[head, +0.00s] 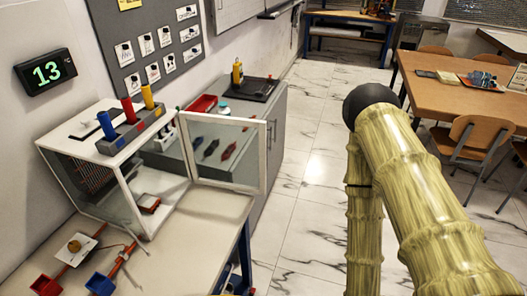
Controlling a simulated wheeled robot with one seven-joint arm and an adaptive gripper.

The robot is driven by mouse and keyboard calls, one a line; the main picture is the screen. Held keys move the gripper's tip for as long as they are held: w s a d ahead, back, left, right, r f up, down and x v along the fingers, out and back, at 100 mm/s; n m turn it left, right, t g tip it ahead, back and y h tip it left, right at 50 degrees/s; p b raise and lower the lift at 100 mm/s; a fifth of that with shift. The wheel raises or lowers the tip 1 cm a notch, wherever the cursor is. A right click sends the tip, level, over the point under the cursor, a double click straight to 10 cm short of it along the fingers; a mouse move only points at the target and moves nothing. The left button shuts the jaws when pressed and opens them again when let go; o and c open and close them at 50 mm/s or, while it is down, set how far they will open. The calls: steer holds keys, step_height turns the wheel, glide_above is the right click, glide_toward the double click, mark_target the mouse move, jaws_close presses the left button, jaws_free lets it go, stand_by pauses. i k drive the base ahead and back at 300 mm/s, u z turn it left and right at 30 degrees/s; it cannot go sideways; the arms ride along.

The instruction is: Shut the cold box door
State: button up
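The cold box (92,150) is a white-framed, clear-walled box on the table at the left. Its door (262,160), a white frame with a clear pane, stands open. It is swung out to the right from the far edge of the box's opening. My gripper is not in view.
A rack with blue, red and yellow cylinders (130,128) stands on the box. Red and blue open containers (100,284) are at the table's near left. A grey cabinet (272,130) stands behind the door. Marble floor (308,195) is clear right of it.

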mark_target(183, 116)
steer(key=z, duration=0.8)
steer(key=i, duration=3.3)
steer(key=u, duration=4.1)
